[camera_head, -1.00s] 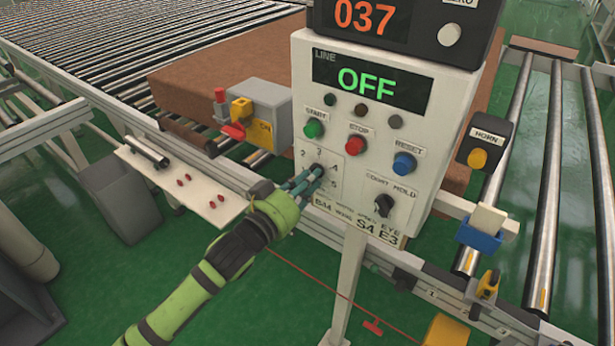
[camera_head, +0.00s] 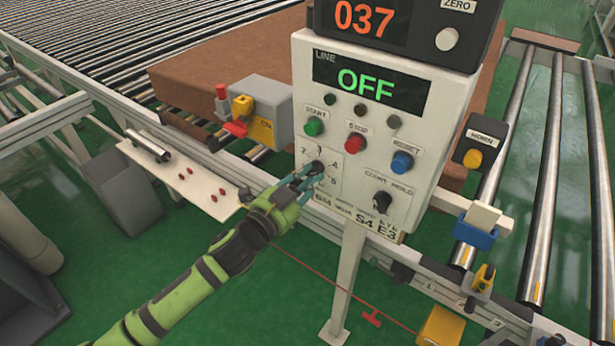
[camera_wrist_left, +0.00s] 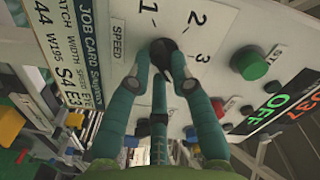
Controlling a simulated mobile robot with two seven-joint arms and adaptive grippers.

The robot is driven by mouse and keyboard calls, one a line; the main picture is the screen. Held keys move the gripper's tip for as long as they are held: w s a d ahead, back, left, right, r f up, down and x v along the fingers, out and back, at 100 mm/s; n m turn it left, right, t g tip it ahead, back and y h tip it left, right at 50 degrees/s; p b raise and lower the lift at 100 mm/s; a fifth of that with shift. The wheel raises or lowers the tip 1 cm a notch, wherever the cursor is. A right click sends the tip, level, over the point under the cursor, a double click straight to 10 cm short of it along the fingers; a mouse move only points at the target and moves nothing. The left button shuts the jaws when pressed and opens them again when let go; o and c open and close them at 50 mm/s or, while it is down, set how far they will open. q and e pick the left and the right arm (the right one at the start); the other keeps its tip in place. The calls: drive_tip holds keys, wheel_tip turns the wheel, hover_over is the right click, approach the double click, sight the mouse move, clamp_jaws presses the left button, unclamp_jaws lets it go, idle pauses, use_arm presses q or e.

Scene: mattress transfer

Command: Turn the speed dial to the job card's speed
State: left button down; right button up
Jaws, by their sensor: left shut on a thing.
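The speed dial (camera_head: 317,167) is a small dark knob at the lower left of the white control panel (camera_head: 345,140), ringed by numbers. My left gripper (camera_head: 312,174) is shut on it from the front. In the left wrist view the fingertips (camera_wrist_left: 166,72) press around the dark dial (camera_wrist_left: 162,48), beside the SPEED label and the numbers 1, 2 and 3. The fingers partly hide the dial, and I cannot tell where its pointer stands. The job card (camera_head: 355,218) at the panel's bottom edge reads S4 E3. It also shows in the left wrist view (camera_wrist_left: 82,50). My right gripper is not in view.
The line display (camera_head: 368,84) reads OFF. Start (camera_head: 314,127), stop (camera_head: 355,143) and reset (camera_head: 402,163) buttons and a second knob (camera_head: 382,202) are near the dial. A grey box with a red-yellow switch (camera_head: 240,112) stands left; a horn box (camera_head: 480,145) is right.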

use_arm(q)
drive_tip(key=shift+m, duration=0.8)
drive_tip(key=c, duration=1.1)
unclamp_jaws()
drive_tip(key=v, duration=1.2)
drive_tip(key=shift+w, duration=0.1)
